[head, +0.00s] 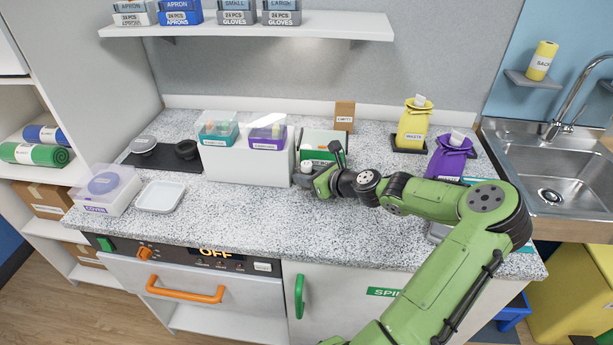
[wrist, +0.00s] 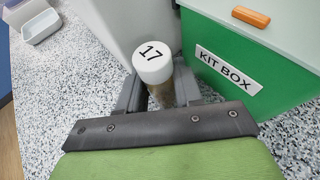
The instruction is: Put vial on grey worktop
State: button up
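The vial (wrist: 154,64) has a white cap marked 17 and a darker body below it. It stands upright between the two fingers of my gripper (wrist: 160,95), which look closed against its sides. In the head view the vial's white cap (head: 306,166) shows at my gripper (head: 312,180), just in front of the kit box (head: 318,154). The vial's lower end is hidden, so I cannot tell whether it touches the surface. The grey speckled worktop (head: 235,218) runs below and around my gripper.
A white block (head: 245,165) with two lidded tubs stands left of my gripper. The green kit box (wrist: 235,65) is close on the right. A white tray (head: 160,197) and a clear-lidded box (head: 105,190) lie at left. The front middle of the worktop is clear.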

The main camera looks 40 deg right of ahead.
grip_shut()
notch_tip(320, 180, up, 18)
jog(key=p, duration=0.6)
